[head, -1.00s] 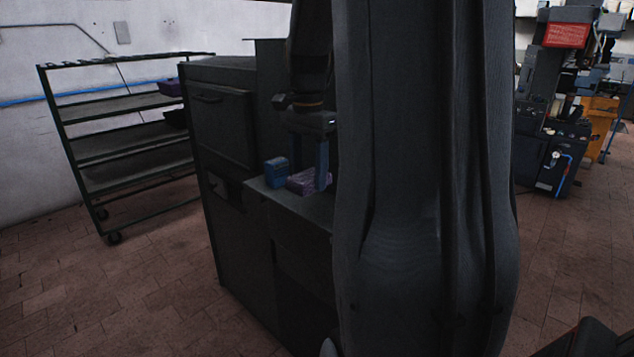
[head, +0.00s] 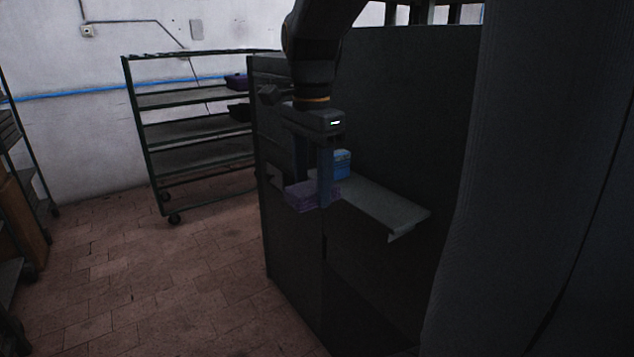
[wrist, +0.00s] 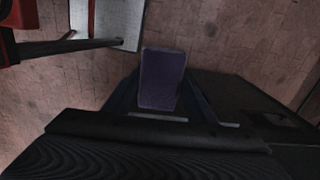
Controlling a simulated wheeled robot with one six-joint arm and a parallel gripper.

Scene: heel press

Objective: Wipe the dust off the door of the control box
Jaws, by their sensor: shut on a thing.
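A purple block-like pad (head: 308,196) is held between the fingers of my gripper (head: 324,175). In the wrist view the pad (wrist: 162,78) stands out between the two dark fingers, with floor beyond it. In the head view the pad is just off the left end of the shelf, in front of the dark cabinet's narrow left side. A tall dark cabinet (head: 385,100) fills the middle of the head view. Its left face, with a panel, is seen steeply and partly covered by my arm. I cannot tell whether this is the control box, and no dust is discernible.
A grey shelf (head: 385,203) juts from the cabinet, with a blue container (head: 342,164) on it close to my gripper. A green-framed rack (head: 160,165) stands behind at left. Tiled floor (head: 180,290) is clear in front of the rack.

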